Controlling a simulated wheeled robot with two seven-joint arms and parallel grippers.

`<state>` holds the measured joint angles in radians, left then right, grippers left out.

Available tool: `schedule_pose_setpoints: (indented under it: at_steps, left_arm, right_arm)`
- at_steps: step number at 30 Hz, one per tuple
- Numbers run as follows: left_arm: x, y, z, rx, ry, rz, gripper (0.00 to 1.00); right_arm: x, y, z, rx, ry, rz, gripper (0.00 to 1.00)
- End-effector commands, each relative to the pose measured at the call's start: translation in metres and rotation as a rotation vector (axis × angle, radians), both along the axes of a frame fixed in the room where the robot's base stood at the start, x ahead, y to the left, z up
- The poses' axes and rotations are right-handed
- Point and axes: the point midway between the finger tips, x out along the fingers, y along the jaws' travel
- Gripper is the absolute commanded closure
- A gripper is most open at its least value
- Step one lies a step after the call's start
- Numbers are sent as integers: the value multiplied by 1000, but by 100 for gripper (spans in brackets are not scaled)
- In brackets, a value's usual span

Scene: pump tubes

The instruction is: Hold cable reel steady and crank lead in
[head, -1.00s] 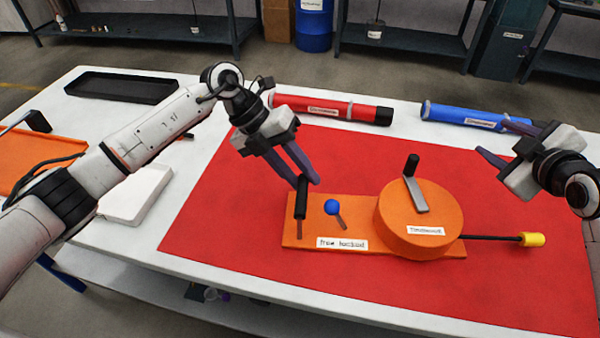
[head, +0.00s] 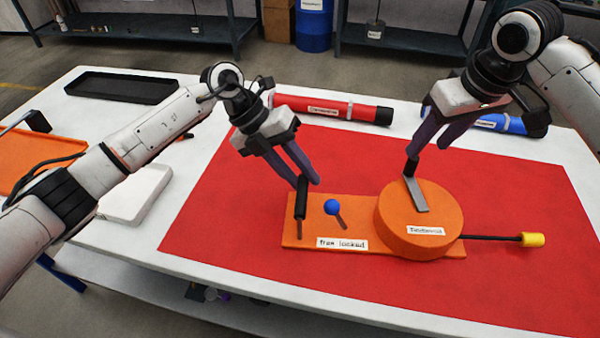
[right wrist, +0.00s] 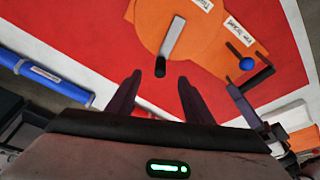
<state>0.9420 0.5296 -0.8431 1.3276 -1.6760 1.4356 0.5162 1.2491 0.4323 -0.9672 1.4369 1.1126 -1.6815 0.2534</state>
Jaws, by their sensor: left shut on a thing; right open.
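The orange cable reel (head: 405,238) sits on an orange base plate (head: 270,0) no longer than the mat. The base plate point above is wrong: the plate's bare orange surface (head: 362,212) lies left of the reel, on the red mat. A crank arm with a black knob (head: 411,165) stands on the reel's top. My left gripper (head: 309,183) is shut on the black upright handle (head: 301,200) at the plate's left end. My right gripper (head: 426,144) is open, just above the crank knob. The right wrist view shows the knob (right wrist: 160,68) ahead of the open fingers. A black lead (head: 490,238) with a yellow end (head: 533,240) runs out to the right.
A blue-knobbed lever (head: 332,207) stands between the handle and the reel, by a label reading "free locked". A red tube (head: 330,108) and a blue tube (head: 500,123) lie behind the mat. The front of the red mat (head: 240,220) is clear.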

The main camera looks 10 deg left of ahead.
Motion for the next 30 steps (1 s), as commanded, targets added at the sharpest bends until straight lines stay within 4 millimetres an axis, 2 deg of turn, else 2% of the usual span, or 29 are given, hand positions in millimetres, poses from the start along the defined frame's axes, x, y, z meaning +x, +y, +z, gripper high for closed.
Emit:
schedule_pose_setpoints:
  at_steps: [1, 15, 21, 30]
  left_arm:
    - [-3, 4, -9, 16, 13, -1, 100]
    - [-3, 4, -9, 16, 13, -1, 100]
    - [-3, 4, -9, 16, 13, -1, 100]
    - [-3, 4, -9, 15, 13, -1, 100]
  right_arm:
    - [1, 1, -8, -1, 3, 0, 53]
    - [18, 12, -70, 1, -1, 2, 53]
    - [22, 14, -84, 1, -1, 2, 53]
    - [23, 15, -88, 1, -4, 4, 53]
